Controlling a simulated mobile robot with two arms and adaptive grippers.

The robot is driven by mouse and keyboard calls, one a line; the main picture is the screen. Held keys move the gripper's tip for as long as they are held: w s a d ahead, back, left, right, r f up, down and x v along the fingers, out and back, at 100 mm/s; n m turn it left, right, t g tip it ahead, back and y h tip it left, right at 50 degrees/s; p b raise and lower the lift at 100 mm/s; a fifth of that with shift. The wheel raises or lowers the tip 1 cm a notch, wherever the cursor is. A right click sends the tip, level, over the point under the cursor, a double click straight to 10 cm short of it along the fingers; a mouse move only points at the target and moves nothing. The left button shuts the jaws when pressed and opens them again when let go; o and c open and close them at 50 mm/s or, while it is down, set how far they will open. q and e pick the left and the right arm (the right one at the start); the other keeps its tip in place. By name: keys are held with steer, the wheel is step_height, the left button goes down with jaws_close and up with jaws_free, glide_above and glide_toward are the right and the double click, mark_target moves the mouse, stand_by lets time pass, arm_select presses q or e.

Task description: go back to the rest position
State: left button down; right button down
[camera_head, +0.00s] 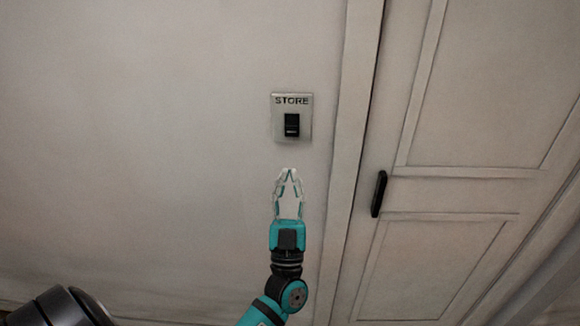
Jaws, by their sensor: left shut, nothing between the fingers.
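My left gripper (289,174) is in the middle of the head view, pointing up at the wall. Its fingertips meet and nothing is between them. Its teal wrist and arm come up from the bottom of the picture. Just above the fingertips in the picture is a metal switch plate (304,130) marked "STORE", with a black rocker switch (292,125) on it. The fingertips appear apart from the plate; how far they are from the wall is hard to tell. My right gripper is not in view.
A panelled door (470,130) with a black handle (378,194) stands to the right of the switch, in a pale frame (348,150). The plain wall (140,130) to the left is clear. A dark rounded part, probably mine, shows at the bottom left.

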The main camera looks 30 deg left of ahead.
arm_select(q)
steer(key=shift+s+d+f, duration=0.15)
steer(key=shift+s+f, duration=0.2)
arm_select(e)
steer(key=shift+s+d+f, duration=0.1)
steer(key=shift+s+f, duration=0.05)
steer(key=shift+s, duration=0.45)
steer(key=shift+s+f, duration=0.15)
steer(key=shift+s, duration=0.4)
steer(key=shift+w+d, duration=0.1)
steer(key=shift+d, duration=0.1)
